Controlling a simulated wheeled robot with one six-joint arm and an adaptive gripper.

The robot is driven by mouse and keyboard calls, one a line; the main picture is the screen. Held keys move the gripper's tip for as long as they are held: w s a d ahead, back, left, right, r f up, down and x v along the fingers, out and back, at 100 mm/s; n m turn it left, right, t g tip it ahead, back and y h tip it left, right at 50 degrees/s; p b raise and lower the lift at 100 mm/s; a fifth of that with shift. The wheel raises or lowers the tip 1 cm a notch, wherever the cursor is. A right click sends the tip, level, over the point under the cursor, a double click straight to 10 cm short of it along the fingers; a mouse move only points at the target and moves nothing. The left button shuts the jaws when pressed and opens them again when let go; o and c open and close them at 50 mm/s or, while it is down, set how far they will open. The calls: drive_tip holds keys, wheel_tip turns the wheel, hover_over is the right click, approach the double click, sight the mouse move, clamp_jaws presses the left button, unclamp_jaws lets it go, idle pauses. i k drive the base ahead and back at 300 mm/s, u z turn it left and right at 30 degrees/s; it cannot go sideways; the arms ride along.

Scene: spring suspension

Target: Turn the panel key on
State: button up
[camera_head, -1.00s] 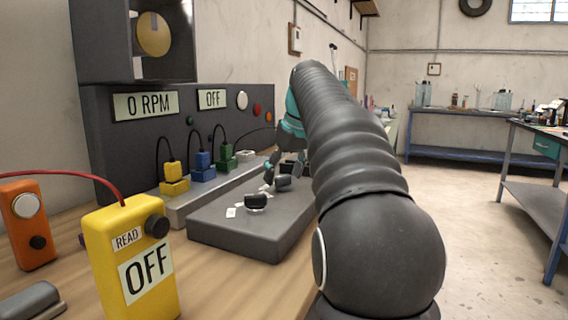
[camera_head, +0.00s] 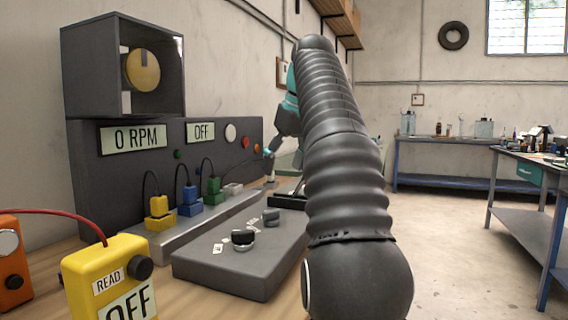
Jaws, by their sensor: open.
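The dark grey panel (camera_head: 225,165) stands at the left with a "0 RPM" display (camera_head: 132,138) and an "OFF" display (camera_head: 201,132). Its right part carries a round white disc (camera_head: 230,133), a red button (camera_head: 245,142) and a small orange-red part (camera_head: 257,149). I cannot make out a key; it may be hidden or too small. My gripper (camera_head: 270,158) is open and small in view, close to the panel's right end. My arm partly hides that area, and I cannot tell whether the fingers touch anything.
A grey slab (camera_head: 225,270) with black clips and white tags lies before the panel. Yellow (camera_head: 160,215), blue (camera_head: 190,200) and green (camera_head: 214,190) plugs stand on a ledge. A yellow handset (camera_head: 110,280) reading "OFF" and an orange one (camera_head: 12,262) stand in front.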

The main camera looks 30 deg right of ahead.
sight(243, 240)
drive_tip(key=k, duration=1)
